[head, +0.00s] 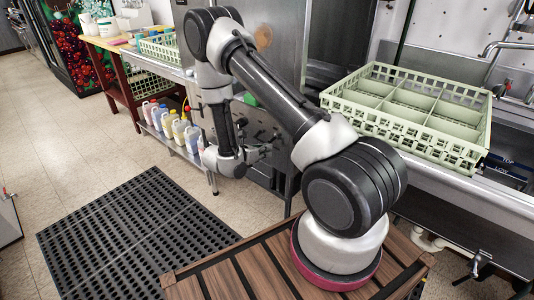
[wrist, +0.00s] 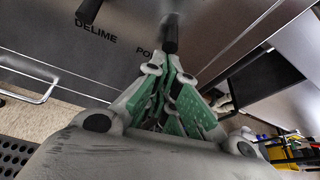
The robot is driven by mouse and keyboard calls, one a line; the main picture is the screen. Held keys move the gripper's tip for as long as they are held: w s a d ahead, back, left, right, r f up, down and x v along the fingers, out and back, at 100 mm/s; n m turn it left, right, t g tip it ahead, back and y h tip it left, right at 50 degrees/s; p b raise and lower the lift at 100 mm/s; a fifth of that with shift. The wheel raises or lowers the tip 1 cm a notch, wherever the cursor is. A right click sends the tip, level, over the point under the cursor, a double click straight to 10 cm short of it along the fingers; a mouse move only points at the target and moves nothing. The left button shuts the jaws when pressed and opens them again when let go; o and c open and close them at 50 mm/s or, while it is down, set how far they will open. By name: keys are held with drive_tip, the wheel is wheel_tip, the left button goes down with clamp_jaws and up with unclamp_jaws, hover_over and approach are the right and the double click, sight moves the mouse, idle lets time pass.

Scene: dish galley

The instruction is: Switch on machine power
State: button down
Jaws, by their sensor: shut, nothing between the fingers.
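The machine's grey front panel (wrist: 120,55) fills the upper left of the wrist view. It carries the lettering DELIME and, beside it, lettering starting with PO that is partly hidden by my gripper. A black switch lever (wrist: 170,32) stands right ahead of my fingertips, by the PO lettering. A second black lever (wrist: 88,10) is above DELIME. My gripper (wrist: 170,62) has green pads and is shut and empty, its tips at or just short of the first lever; contact cannot be told. In the head view my gripper (head: 262,150) is small against the dark machine front.
A pale green dish rack (head: 420,115) stands on the steel counter at right. Several coloured jugs (head: 170,125) sit on a low shelf left of the machine. A black rubber mat (head: 135,235) covers the floor in front. A metal bar handle (wrist: 30,95) shows at left.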

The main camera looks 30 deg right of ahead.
drive_tip(key=shift+a+r+g+y, duration=0.15)
drive_tip(key=shift+r+g+y, duration=0.15)
drive_tip(key=shift+r+y, duration=0.45)
drive_tip(key=shift+f, duration=0.15)
drive_tip(key=shift+r, duration=0.75)
